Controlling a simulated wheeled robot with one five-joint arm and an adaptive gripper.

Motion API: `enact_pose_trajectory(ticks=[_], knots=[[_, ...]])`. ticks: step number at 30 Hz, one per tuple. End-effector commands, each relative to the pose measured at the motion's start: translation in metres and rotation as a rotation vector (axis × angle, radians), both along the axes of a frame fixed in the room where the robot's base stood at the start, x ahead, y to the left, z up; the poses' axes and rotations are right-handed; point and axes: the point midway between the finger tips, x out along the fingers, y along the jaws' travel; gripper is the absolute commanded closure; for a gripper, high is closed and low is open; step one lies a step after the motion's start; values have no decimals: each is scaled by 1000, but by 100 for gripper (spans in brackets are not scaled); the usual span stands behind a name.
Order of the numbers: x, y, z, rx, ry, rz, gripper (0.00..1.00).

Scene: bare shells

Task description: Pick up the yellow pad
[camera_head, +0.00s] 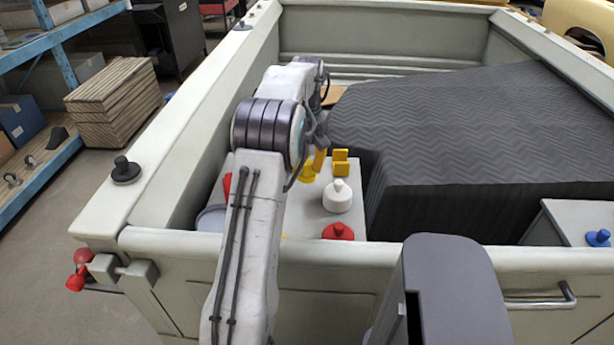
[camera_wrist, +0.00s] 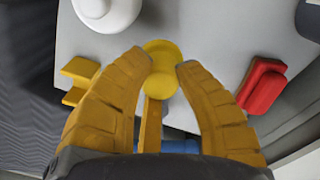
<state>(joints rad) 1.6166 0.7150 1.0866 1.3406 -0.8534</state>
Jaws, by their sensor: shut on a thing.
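The yellow pad (camera_head: 308,174) is a round yellow disc with a knob, on the light grey surface inside the pale grey walled bed. In the wrist view the yellow pad (camera_wrist: 163,50) shows between the fingertips. My gripper (camera_head: 319,159) reaches down to it, partly hidden by my arm in the head view. In the wrist view my gripper (camera_wrist: 163,72) has its two orange fingers on either side of the pad's knob, shut on it. I cannot tell whether the pad is lifted off the surface.
Yellow blocks (camera_head: 341,168) and a white knobbed jar (camera_head: 337,198) stand close to the right. A red knobbed pad (camera_head: 338,232) is nearer the front wall. A red block (camera_wrist: 264,86) lies beside the gripper. A dark quilted cover (camera_head: 470,140) fills the right.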

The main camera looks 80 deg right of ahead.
Motion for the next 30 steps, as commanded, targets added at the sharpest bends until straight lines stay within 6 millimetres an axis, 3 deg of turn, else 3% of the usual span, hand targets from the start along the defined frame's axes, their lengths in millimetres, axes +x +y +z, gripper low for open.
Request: enact_pose_trajectory(ticks=[1, 6, 15, 22, 30], knots=[[0, -2, 19, -8, 1, 0, 97], [0, -2, 73, -6, 1, 0, 97], [0, -1, 154, -4, 1, 0, 97], [0, -1, 191, -1, 0, 0, 97], [0, 0, 211, 0, 0, 0, 97]])
